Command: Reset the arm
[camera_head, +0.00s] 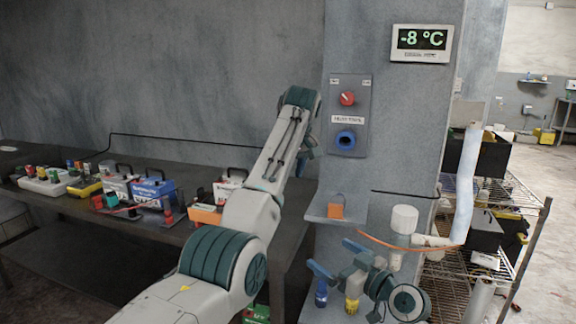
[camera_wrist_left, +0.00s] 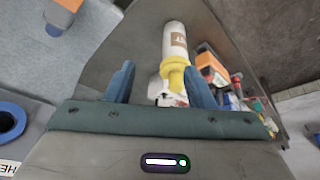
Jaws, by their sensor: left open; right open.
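My left arm rises from the bottom of the head view toward the grey wall panel (camera_head: 335,96). Its gripper (camera_head: 304,160) is mostly hidden behind its own wrist, just left of the panel. In the left wrist view the left gripper (camera_wrist_left: 160,85) shows two blue fingers spread apart. A white and yellow cylinder (camera_wrist_left: 175,55) shows beyond the gap; I see no contact. My right gripper (camera_head: 335,257) is low at the right, open, below the small shelf (camera_head: 318,216). Its blue fingers point up and left, with nothing visible between them.
The panel carries a red knob (camera_head: 347,99) and a blue ringed knob (camera_head: 346,140). A dark bench (camera_head: 70,208) with several boxes stands at left. A wire rack (camera_head: 512,200) stands right.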

